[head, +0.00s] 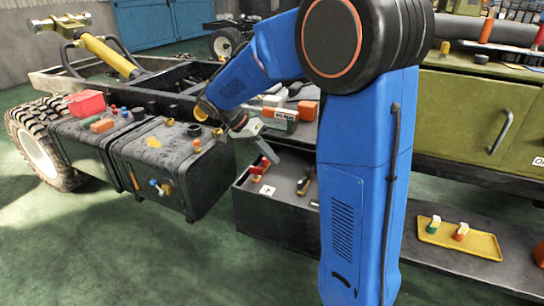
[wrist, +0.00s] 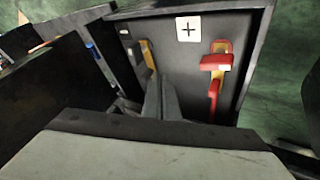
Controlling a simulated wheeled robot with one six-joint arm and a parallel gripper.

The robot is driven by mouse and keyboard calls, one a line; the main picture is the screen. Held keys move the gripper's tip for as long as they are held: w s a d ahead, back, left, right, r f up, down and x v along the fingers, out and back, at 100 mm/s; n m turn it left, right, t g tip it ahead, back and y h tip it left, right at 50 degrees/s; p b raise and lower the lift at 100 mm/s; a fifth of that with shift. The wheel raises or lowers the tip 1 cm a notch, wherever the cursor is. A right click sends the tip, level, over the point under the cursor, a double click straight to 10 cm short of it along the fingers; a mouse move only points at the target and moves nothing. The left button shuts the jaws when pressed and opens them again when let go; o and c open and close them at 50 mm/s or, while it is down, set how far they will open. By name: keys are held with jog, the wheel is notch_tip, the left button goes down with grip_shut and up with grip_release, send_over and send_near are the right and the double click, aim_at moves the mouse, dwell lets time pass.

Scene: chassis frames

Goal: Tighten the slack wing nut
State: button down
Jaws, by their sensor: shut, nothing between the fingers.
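My gripper (head: 270,156) is shut and empty. It points down over an open dark box below the bench, close to a red fitting (head: 258,168) in the head view. In the wrist view my fingers (wrist: 160,88) are together, between the red fitting (wrist: 215,68) on the right and a yellow-and-dark fitting (wrist: 148,55) on the left. The yellow-and-dark fitting also shows in the head view (head: 305,183). The fingers appear apart from the red fitting. I cannot tell which part is the slack wing nut; the fittings are small and partly hidden.
A white plus-marked label (wrist: 188,29) lies in the dark box (head: 285,217). Black tanks (head: 160,168) with small caps and a red bin (head: 86,102) stand left. A yellow tray (head: 459,240) lies on the lower shelf at right. Floor is clear in front.

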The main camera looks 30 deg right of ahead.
aim_at(302, 185)
jog(key=x, duration=0.7)
jog(key=shift+s+d+f, duration=0.1)
jog(key=shift+s+d, duration=0.05)
jog(key=shift+s, duration=0.05)
jog(key=shift+s+d, duration=0.25)
jog(key=shift+s, duration=0.3)
jog(key=shift+s+d, duration=0.25)
jog(key=shift+s, duration=0.25)
jog(key=shift+s+d, duration=0.3)
jog(key=shift+s, duration=0.25)
